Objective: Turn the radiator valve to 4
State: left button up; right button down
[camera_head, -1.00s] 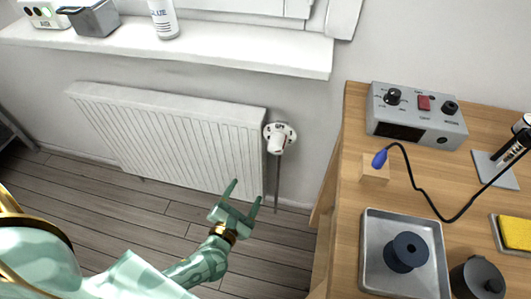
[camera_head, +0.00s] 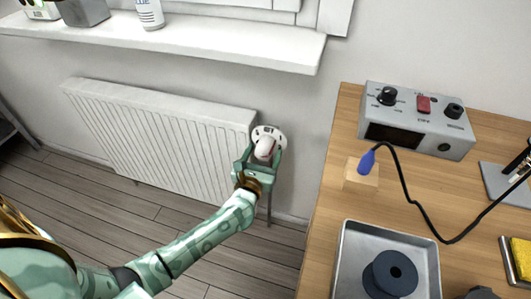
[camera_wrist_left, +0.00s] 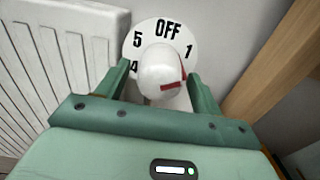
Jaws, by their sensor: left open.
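The radiator valve is a white knob (camera_head: 264,146) in front of a round white dial plate (camera_head: 271,132) at the radiator's right end. In the left wrist view the dial plate (camera_wrist_left: 134,52) shows OFF at top, 1 at right, 5 and part of 4 at left; its lower part is hidden. The knob (camera_wrist_left: 160,68) carries a red bar low on its front and a red mark on its right edge. My left gripper (camera_head: 259,162) is open, with one finger on each side of the knob; I cannot tell whether they touch it. My right gripper is not in view.
The white radiator (camera_head: 160,135) is left of the valve, below a windowsill (camera_head: 200,40). A wooden table (camera_head: 325,190) stands close on the right, with a grey control box (camera_head: 418,118), a blue-tipped cable (camera_head: 367,162) and a metal tray (camera_head: 343,270).

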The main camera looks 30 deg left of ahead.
pick_arm(q)
jog(key=shift+w+a, duration=0.1)
jog(key=shift+w, duration=0.4)
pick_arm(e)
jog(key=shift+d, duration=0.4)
pick_arm(q)
jog(key=shift+c, duration=0.7)
jog(key=c, duration=0.9)
jog(key=shift+o, duration=0.2)
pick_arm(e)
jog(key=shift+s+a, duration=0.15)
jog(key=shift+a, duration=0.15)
pick_arm(q)
jog(key=shift+r+m, duration=0.1)
jog(key=shift+m, duration=0.2)
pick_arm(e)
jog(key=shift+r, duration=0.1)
